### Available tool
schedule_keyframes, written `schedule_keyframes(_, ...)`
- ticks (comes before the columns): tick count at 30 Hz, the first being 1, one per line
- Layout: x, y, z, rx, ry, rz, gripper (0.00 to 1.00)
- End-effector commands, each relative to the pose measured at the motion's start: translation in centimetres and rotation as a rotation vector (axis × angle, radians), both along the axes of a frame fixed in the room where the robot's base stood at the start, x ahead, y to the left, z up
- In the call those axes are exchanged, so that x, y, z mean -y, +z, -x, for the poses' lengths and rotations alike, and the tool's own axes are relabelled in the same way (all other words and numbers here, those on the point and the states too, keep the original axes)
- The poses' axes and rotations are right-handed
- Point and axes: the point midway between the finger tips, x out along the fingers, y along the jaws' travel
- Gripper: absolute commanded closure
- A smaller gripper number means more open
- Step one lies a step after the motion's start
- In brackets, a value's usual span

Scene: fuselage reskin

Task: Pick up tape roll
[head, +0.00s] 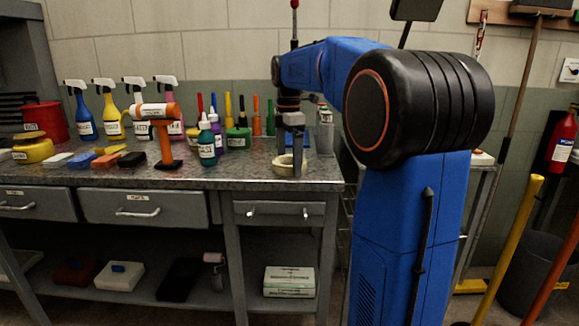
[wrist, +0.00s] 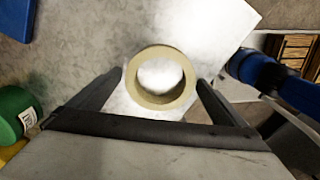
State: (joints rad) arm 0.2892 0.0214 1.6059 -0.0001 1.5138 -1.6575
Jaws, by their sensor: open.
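A beige tape roll (head: 284,165) lies flat near the right end of the metal workbench top. My gripper (head: 291,165) points down over it from above. In the wrist view the tape roll (wrist: 160,78) shows as a ring with the bench surface visible through its hole. My gripper's two fingers (wrist: 160,85) are spread on either side of the ring, with a gap to it on each side. The jaws are open and hold nothing. How far the fingertips are above the bench top is hard to tell.
The workbench (head: 200,175) ends just right of the roll. A green container (head: 238,138), a teal bottle (head: 207,141) and an orange-handled tool (head: 163,135) stand to the left. A grey spray can (head: 325,132) stands behind at right. Several spray bottles line the back.

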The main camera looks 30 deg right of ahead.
Motion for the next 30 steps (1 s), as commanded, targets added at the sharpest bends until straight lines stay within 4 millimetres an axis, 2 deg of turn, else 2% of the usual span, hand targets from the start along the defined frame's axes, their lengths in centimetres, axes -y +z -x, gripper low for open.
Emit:
schedule_keyframes(2, 0.0, 0.0, 0.0, 0.000, 0.000, 0.000, 0.03)
schedule_keyframes(3, 0.0, 0.0, 0.0, 0.000, 0.000, 0.000, 0.08)
schedule_keyframes(8, 0.0, 0.0, 0.0, 0.000, 0.000, 0.000, 0.46)
schedule_keyframes(9, 0.0, 0.0, 0.0, 0.000, 0.000, 0.000, 0.49)
schedule_keyframes(16, 0.0, 0.1, 0.0, 0.000, 0.000, 0.000, 0.50)
schedule_keyframes(20, 0.0, 0.8, 0.0, 0.001, 0.000, 0.000, 0.50)
schedule_keyframes(30, 0.0, 6.6, -0.1, 0.001, 0.001, 0.000, 0.50)
